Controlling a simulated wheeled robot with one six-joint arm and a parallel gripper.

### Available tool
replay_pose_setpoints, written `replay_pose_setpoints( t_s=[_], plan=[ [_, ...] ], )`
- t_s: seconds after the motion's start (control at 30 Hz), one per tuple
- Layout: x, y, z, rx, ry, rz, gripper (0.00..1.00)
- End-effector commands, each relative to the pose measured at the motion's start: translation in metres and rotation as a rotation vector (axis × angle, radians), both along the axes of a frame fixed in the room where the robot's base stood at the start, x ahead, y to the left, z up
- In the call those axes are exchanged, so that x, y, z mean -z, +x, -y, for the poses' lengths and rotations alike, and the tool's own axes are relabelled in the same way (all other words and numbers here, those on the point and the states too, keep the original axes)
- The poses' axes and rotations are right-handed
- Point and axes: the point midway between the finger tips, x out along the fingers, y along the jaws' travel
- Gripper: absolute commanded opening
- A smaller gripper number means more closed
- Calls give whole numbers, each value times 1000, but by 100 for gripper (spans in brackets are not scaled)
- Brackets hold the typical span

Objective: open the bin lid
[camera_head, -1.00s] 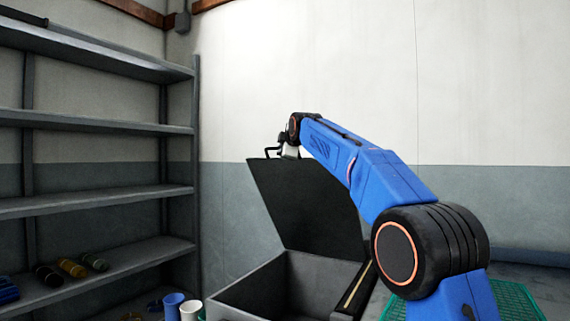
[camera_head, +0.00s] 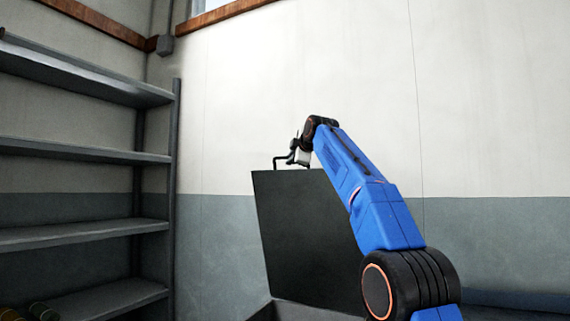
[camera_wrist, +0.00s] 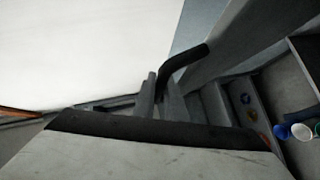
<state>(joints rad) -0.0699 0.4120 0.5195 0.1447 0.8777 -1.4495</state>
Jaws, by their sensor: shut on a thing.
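The dark bin lid (camera_head: 308,235) stands raised, close to upright, above the bin (camera_head: 300,311), whose top edge just shows at the bottom of the head view. My gripper (camera_head: 298,155) is at that top edge, shut on the handle. In the wrist view the gripper fingers (camera_wrist: 154,97) meet at the handle (camera_wrist: 185,62), beside the lid's grey face (camera_wrist: 245,45). The inside of the bin is hidden in the head view.
A grey metal shelf unit (camera_head: 85,150) stands to the left, with a few small jars (camera_head: 40,311) low down. Blue and white cups (camera_wrist: 300,131) show at the right of the wrist view. A plain wall (camera_head: 480,120) rises behind the lid.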

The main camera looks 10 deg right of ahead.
Motion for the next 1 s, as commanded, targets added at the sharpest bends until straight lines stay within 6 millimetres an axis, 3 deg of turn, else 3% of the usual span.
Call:
replay_pose_setpoints(
  t_s=[0.47,0.5,0.57,1.0],
  plan=[
    [-4,-2,4,0,-2,2,0],
    [-4,-2,4,-1,-1,3,18],
    [-4,-2,4,-1,-1,2,29],
    [-3,-2,4,-1,-1,0,29]
  ],
)
